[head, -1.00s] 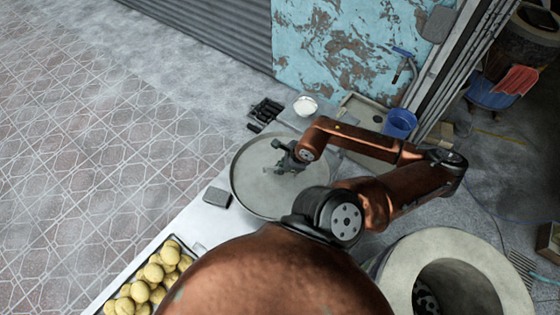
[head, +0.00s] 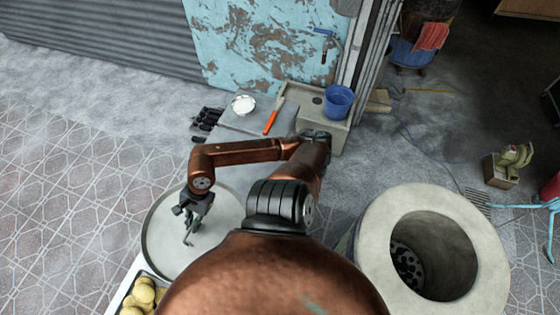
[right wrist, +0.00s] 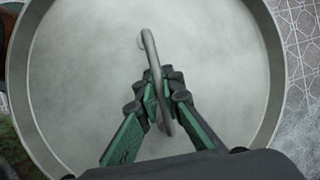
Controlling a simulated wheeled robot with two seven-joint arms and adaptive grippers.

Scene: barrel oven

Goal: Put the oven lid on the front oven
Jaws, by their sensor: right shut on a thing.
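The round grey oven lid (head: 160,250) with a raised rim is at the lower left of the head view; it also fills most of the right wrist view (right wrist: 80,60). My right gripper (head: 190,232) is over its middle. In the right wrist view its green-padded fingers (right wrist: 160,88) are shut on the lid's curved metal handle (right wrist: 150,45). The lid looks level; its height above what lies below cannot be told. The front oven (head: 385,225), a pale, thick-walled barrel with an open round mouth, stands at the lower right, apart from the lid. My left gripper is not in view.
A tray of yellow dough balls or potatoes (head: 143,296) is on the white counter below the lid.

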